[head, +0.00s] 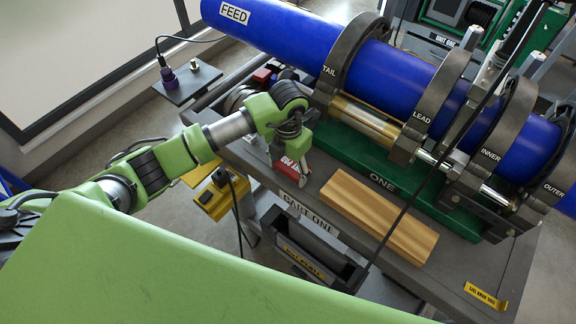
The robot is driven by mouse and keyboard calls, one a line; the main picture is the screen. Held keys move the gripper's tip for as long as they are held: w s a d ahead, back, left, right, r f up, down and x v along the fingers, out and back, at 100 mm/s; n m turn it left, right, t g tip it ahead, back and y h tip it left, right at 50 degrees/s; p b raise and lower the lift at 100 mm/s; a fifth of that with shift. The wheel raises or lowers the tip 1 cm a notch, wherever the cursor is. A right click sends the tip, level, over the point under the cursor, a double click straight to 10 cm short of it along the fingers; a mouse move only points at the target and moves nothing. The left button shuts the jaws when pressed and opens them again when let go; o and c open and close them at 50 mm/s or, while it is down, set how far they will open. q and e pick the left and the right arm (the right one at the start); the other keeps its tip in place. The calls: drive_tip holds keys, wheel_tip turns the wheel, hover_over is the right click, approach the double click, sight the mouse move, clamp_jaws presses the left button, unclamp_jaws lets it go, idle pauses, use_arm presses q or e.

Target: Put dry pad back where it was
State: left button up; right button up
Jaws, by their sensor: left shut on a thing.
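My left gripper (288,142) reaches in from the left over the cart, beside the left end of the green base. It is shut on a small block with a red, white-lettered face (291,172), which looks like the dry pad. The lettering is only partly readable. The gripper hides the block's upper part, and I cannot tell whether the block touches the cart top. My right gripper is not in view.
The grey cart top (460,275) carries a wooden block (380,215) and the green base (385,180) of a clamp machine holding a long blue pipe (390,75). A black cable crosses in front. A dark bin (310,250) hangs at the cart's front.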

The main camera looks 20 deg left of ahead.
sight(288, 168)
use_arm(q)
drive_tip(key=shift+f, duration=0.25)
drive_tip(key=o, duration=1.1)
drive_tip(key=shift+r, duration=0.1)
drive_tip(key=shift+c, duration=0.2)
drive_tip(key=shift+r, duration=0.3)
drive_tip(key=shift+w+r, duration=0.1)
drive_tip(key=shift+r, duration=0.2)
wheel_tip(288, 168, up, 11)
drive_tip(key=b, duration=0.3)
